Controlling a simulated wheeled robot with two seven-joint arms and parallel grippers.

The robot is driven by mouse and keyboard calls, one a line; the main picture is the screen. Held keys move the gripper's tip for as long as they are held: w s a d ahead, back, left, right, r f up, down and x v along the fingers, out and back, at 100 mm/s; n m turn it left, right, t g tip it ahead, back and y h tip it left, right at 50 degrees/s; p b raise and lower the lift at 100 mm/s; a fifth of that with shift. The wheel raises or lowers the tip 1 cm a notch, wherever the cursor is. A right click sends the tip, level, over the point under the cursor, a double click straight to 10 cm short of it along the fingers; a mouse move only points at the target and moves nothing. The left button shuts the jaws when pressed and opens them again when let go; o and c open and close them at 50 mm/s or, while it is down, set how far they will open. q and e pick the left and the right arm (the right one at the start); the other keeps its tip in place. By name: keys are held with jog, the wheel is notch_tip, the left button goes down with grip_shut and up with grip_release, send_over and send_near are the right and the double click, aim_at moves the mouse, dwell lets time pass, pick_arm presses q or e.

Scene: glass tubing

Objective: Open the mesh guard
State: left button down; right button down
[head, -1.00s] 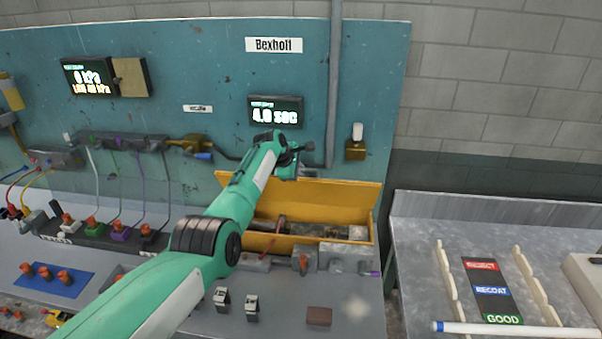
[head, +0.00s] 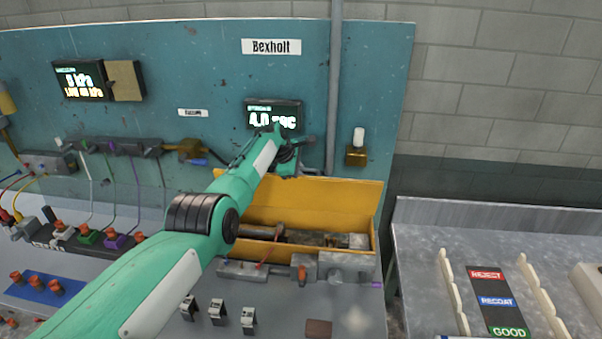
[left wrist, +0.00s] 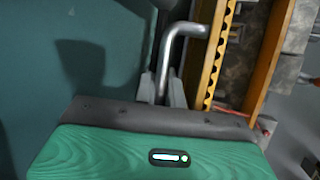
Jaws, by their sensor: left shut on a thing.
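The yellow mesh guard (head: 335,202) stands raised behind a yellow-sided trough (head: 325,250), so the trough's inside with dark and grey parts shows. In the left wrist view the guard's yellow edge (left wrist: 219,55) with a row of holes runs upward, right of a bent metal handle (left wrist: 168,50). My left gripper (head: 290,162) is at the guard's top edge, below the "4.0 sec" display. In the left wrist view its fingers (left wrist: 163,90) are shut on the handle's lower leg. The arm hides the guard's left end. My right gripper is not in view.
A teal panel (head: 205,70) stands close behind the guard, with a vertical grey pipe (head: 334,90) and a brass fitting (head: 356,155). Several switches stand on the bench in front. A metal side table (head: 425,265) with pale notched racks is at right.

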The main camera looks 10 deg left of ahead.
pick_arm(q)
jog(key=shift+f, duration=0.15)
jog(key=c, duration=1.8)
grip_release()
jog(key=shift+o, duration=0.2)
jog(key=shift+s+a+r+p, duration=0.1)
jog(key=shift+a+r+p, duration=0.1)
jog(key=shift+r+p, duration=0.35)
jog(key=shift+p+v, duration=0.7)
jog(key=shift+v, duration=0.3)
jog(key=b+v, duration=0.3)
jog(key=v, duration=0.7)
jog(key=shift+s+a+r, duration=0.15)
jog(key=shift+s+a, duration=0.05)
